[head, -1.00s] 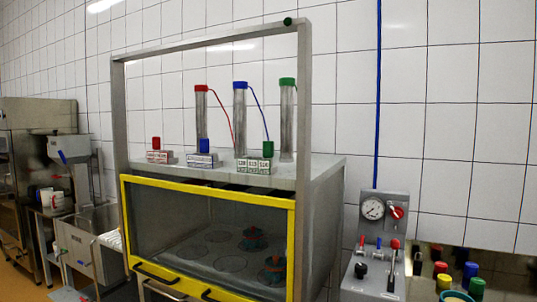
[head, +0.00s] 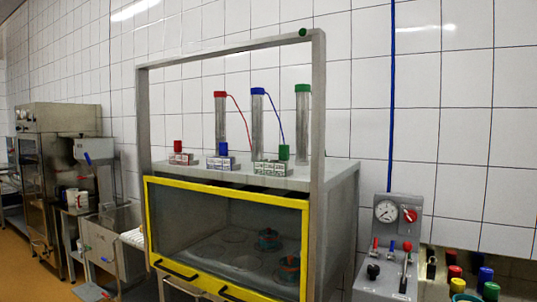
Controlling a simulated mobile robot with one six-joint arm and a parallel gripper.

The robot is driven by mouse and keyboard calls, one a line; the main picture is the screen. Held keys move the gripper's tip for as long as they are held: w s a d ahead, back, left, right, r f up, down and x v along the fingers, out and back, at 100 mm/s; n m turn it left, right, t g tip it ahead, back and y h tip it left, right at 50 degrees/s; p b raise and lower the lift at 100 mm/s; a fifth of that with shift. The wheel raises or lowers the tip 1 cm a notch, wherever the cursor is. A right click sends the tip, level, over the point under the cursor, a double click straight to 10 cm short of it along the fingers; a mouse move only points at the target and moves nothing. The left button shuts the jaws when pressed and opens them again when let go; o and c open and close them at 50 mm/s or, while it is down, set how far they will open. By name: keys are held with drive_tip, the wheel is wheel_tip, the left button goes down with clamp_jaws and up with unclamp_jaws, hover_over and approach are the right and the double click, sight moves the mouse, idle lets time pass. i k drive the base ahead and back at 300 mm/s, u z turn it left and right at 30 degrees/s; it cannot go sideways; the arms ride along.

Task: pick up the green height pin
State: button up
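A green pin (head: 284,152) stands upright at the right end of a small labelled block (head: 265,167) on top of the grey cabinet. Another green-topped cylinder (head: 490,291) shows at the lower right edge, in a group with a red (head: 454,272), a blue (head: 485,275) and a yellow one (head: 457,285). I cannot tell from the picture alone which green piece is the height pin. A red pin (head: 178,147) and a blue pin (head: 223,149) stand in similar blocks on the cabinet. My gripper is not in view.
The cabinet has a closed yellow-framed glass front (head: 228,285) and a tall grey frame (head: 318,110) above it. Tubes with red, blue and green caps (head: 303,89) stand behind the blocks. A gauge panel (head: 398,210) with levers is at the right.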

sight(284, 149)
drive_tip(key=z, duration=0.05)
drive_tip(key=i, duration=0.95)
